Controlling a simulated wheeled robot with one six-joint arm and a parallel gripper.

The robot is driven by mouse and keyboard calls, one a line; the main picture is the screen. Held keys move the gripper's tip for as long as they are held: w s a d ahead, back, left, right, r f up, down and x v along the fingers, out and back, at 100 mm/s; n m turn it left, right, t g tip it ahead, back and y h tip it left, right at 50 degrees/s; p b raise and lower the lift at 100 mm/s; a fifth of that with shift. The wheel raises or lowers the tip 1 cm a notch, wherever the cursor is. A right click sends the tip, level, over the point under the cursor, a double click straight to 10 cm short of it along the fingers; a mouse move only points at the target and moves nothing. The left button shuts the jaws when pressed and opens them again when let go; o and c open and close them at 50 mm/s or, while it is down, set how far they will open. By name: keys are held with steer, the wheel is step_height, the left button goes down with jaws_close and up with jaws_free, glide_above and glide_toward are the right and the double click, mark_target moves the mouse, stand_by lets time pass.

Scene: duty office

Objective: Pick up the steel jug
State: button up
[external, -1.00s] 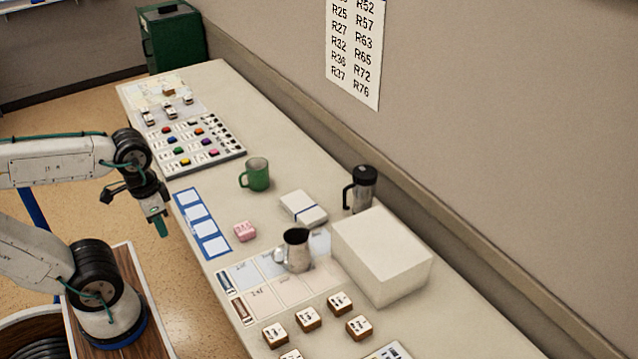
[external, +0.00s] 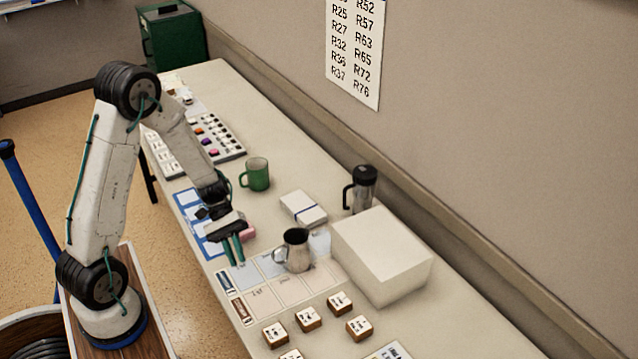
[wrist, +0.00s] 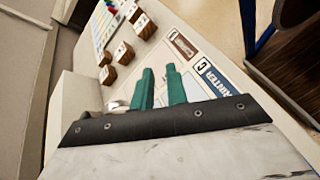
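The steel jug (external: 297,252) stands upright on the marked sheet on the table, its handle toward the left. My gripper (external: 234,252) is above the table's near edge, to the left of the jug and apart from it, fingers pointing down. Its two teal fingers are separated with nothing between them. In the wrist view the fingers (wrist: 160,78) show a narrow gap. A small shiny piece beside them at the left, probably the jug (wrist: 118,105), is mostly hidden behind the gripper body.
A white box (external: 380,262) stands right of the jug, with a black-lidded flask (external: 362,188) behind. A banded white pack (external: 303,208) and green mug (external: 256,174) are farther back. A pink block (external: 248,234) is partly behind my gripper. Several wooden blocks (external: 308,319) lie in front.

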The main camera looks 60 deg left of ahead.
mark_target(291, 252)
steer(key=w+f+n+t, duration=0.1)
steer(key=w, duration=0.1)
steer(key=w+a+f+n+t+h, duration=0.1)
steer(key=w+f, duration=0.1)
steer(key=shift+w+f+t, duration=0.15)
steer(key=shift+f+t, duration=0.15)
steer(key=w, duration=0.1)
steer(key=w+t, duration=0.1)
steer(key=w+n+t, duration=0.1)
steer(key=w, duration=0.1)
steer(key=shift+a+r+h, duration=0.15)
steer(key=shift+a+h, duration=0.15)
steer(key=shift+w+r+t, duration=0.15)
steer(key=shift+w+t, duration=0.1)
steer(key=shift+t, duration=0.15)
steer(key=x, duration=0.7)
steer(key=shift+s+d, duration=0.2)
steer(key=shift+d, duration=0.2)
jaws_close()
